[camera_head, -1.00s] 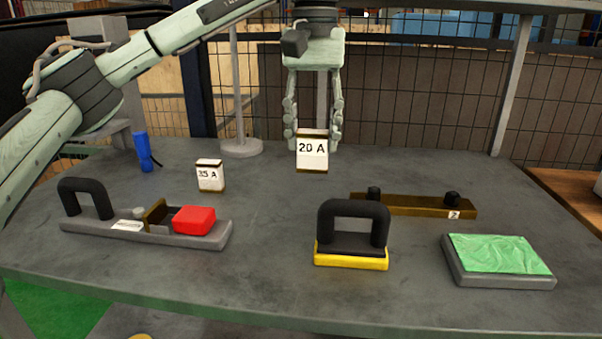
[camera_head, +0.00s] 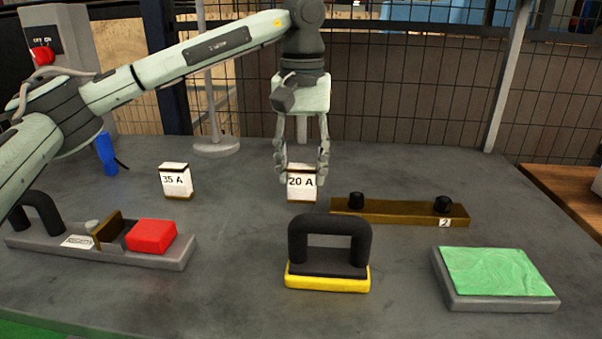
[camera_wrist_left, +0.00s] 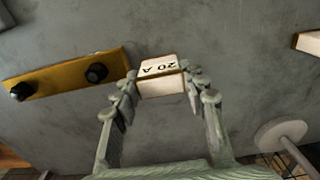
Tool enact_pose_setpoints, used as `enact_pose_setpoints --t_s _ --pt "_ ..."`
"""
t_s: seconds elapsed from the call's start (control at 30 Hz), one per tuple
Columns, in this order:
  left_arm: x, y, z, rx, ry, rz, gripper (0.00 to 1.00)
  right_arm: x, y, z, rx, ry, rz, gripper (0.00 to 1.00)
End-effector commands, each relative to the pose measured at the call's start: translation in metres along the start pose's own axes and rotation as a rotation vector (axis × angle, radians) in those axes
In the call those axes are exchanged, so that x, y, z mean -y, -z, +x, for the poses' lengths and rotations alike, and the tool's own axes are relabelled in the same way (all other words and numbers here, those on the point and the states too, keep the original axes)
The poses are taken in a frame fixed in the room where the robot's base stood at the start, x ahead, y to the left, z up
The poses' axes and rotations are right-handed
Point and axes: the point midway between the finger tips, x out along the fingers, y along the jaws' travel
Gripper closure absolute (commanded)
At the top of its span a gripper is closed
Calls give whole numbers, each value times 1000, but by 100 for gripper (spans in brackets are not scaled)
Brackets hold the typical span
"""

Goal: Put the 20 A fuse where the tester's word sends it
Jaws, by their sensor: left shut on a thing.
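The 20 A fuse (camera_head: 302,188) is a white block with dark ends and a "20 A" label. My left gripper (camera_head: 301,172) points down and is shut on its upper part; the wrist view shows the fuse (camera_wrist_left: 160,80) between the fingertips (camera_wrist_left: 160,85). I cannot tell whether its bottom touches the table. The 35 A fuse (camera_head: 175,181) stands upright to the left. A grey-based device (camera_head: 170,258) at left has a black handle, a small label too small to read, an open brown flap and a red block (camera_head: 151,236). My right gripper is not in view.
A brown bar (camera_head: 400,212) with two black knobs and a "2" label lies right of the held fuse. A black-handled yellow block (camera_head: 328,278) stands in front. A grey tray with a green pad (camera_head: 497,271) is at right. A blue item (camera_head: 106,153) stands back left.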

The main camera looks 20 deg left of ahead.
Motion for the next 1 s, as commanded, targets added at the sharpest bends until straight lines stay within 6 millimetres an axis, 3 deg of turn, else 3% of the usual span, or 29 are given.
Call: enact_pose_setpoints --t_s 0.1,0.47,0.5,0.63,1.0 --pt "0 0 13 0 0 0 94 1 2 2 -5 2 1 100" --pt "0 0 17 -1 0 0 94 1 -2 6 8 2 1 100" --pt "0 0 17 -1 0 0 55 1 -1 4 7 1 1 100" --pt "0 0 17 0 0 0 39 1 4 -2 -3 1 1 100" --pt "0 0 13 -1 0 0 37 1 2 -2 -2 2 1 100"
